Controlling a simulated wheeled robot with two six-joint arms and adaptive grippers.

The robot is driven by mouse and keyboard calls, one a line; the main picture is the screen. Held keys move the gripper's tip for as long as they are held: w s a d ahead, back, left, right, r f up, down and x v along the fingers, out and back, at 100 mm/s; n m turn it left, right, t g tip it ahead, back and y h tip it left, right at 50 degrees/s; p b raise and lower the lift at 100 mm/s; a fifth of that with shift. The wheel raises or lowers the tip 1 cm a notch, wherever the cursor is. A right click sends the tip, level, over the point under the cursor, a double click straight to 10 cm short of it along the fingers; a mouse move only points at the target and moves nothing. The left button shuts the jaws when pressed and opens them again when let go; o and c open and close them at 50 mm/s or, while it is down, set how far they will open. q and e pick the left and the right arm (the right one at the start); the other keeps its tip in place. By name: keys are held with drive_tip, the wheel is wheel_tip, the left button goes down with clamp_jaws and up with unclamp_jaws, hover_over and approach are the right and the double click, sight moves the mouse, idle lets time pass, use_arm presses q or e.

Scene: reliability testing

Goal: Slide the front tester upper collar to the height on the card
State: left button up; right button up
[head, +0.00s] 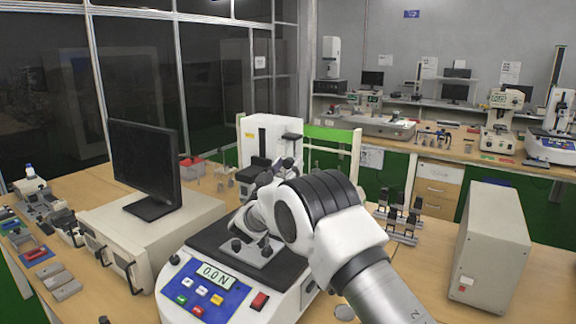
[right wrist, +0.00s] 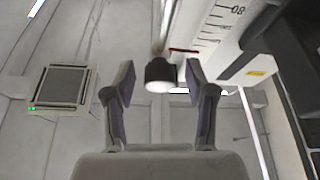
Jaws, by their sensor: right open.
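The front tester (head: 212,284) stands on the near bench, with a blue panel and a display reading 0.0 N. My right arm reaches over it and hides much of its upper part; my right gripper (head: 274,173) is at its far side. In the right wrist view my right gripper (right wrist: 158,80) is open, its two fingers apart. A short dark collar (right wrist: 160,73) on a thin rod shows between the fingertips, nearer the right finger. Beside it is a white scale (right wrist: 215,30) with a red mark. I cannot make out the card. My left gripper is not in view.
A black monitor (head: 145,165) on a beige cabinet (head: 150,235) stands left of the tester. A beige box (head: 492,245) stands to the right. A small rack (head: 400,215) with dark grips is behind my arm. Bare bench lies between the rack and the beige box.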

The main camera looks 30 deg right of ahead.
drive_tip(key=v, duration=1.1)
drive_tip(key=shift+a, duration=0.15)
drive_tip(key=shift+s+f, duration=0.1)
drive_tip(key=shift+s, duration=0.05)
